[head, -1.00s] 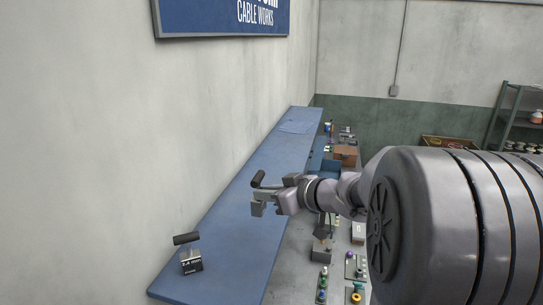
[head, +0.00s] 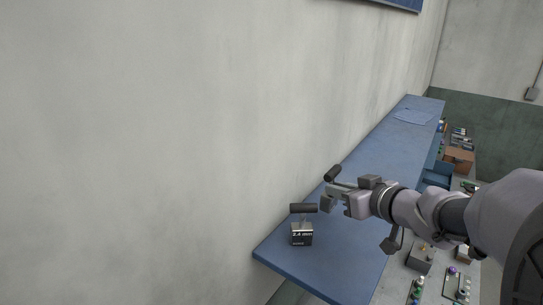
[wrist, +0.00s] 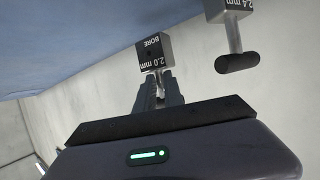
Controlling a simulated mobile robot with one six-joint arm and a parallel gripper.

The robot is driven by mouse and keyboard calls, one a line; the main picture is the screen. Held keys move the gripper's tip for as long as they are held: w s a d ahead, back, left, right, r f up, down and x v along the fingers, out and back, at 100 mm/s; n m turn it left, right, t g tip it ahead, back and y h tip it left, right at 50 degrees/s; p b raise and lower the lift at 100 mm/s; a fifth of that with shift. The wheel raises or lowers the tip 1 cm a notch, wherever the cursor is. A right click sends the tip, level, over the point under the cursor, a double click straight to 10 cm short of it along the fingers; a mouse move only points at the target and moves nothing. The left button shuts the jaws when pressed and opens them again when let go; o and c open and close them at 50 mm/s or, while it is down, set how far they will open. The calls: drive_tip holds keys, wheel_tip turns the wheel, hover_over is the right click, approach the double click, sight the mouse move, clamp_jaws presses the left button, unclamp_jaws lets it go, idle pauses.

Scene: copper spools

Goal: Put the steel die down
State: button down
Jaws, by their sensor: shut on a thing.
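My gripper (head: 345,203) is shut on a steel die (head: 327,201), a small grey block. In the wrist view the block (wrist: 153,51) sits at the fingertips (wrist: 156,82), its faces marked "BORE" and "2.0 mm", upside down in that picture. In the head view the die is held over the blue shelf (head: 372,165); I cannot tell how large the gap below it is. A black bar handle (head: 333,173) shows just above the gripper. A second steel die (head: 302,235), marked "2.4 mm", stands upright on the shelf's near end, left of and nearer than my gripper.
The wall (head: 180,120) runs along the shelf's left side. A blue cloth or sheet (head: 412,118) lies at the shelf's far end. Below on the right is a bench with small parts and a brown box (head: 459,158). The shelf's middle is bare.

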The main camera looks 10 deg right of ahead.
sight(333, 209)
drive_tip(key=shift+w, duration=1.1)
wheel_tip(333, 209, down, 4)
drive_tip(key=shift+r+b, duration=0.15)
drive_tip(key=shift+b, duration=0.6)
drive_tip(key=shift+r, duration=0.1)
drive_tip(key=shift+s, duration=0.1)
drive_tip(key=shift+f, duration=0.2)
drive_tip(key=c, duration=1.5)
unclamp_jaws()
drive_tip(key=shift+o, duration=0.2)
